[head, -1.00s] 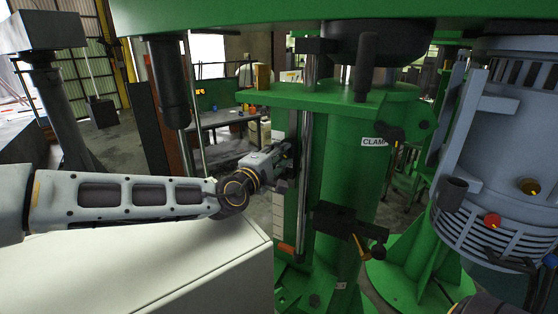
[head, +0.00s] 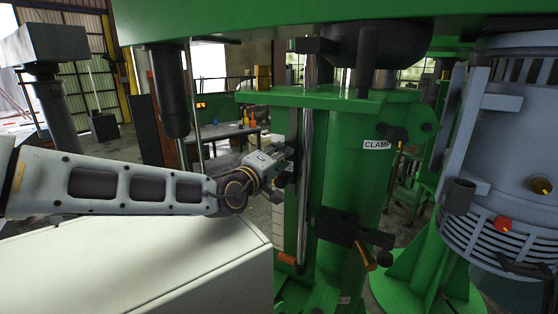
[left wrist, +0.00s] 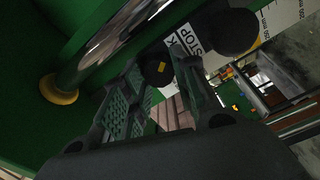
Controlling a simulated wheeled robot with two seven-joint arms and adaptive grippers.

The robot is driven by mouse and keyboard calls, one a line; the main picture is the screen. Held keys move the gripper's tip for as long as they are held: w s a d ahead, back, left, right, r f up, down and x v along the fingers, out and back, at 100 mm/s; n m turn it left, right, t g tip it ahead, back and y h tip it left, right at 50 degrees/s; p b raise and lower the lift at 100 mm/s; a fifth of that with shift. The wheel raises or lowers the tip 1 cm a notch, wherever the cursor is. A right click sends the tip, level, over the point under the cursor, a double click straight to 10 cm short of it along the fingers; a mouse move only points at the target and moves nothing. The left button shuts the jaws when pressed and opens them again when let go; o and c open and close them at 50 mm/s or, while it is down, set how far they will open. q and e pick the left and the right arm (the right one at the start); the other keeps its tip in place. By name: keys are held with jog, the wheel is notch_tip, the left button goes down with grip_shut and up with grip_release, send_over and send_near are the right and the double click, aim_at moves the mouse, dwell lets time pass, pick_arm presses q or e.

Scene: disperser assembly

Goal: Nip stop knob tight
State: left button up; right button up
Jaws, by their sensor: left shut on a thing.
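The stop knob (left wrist: 158,68) is a small black round knob with a yellow mark, seen in the left wrist view between my fingertips. A white label reading STOP (left wrist: 189,43) is just beside it. My left gripper (left wrist: 168,76) is shut on the knob, with one ridged finger on each side. In the head view my left gripper (head: 284,160) reaches the green machine column (head: 346,190) near the shiny vertical rod (head: 305,175). There the knob is hidden by the gripper. My right gripper is not in view.
A second black round part (left wrist: 232,30) is close to the fingers. A black block with an orange-tipped lever (head: 340,226) is lower right of my gripper. A pale cabinet (head: 150,270) lies below my left arm. A grey motor housing (head: 510,160) stands at right.

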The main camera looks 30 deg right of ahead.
pick_arm(q)
jog(key=o, duration=1)
jog(key=v, duration=0.7)
jog(key=shift+s+a, duration=0.2)
jog(key=shift+s, duration=0.15)
dwell(0.9)
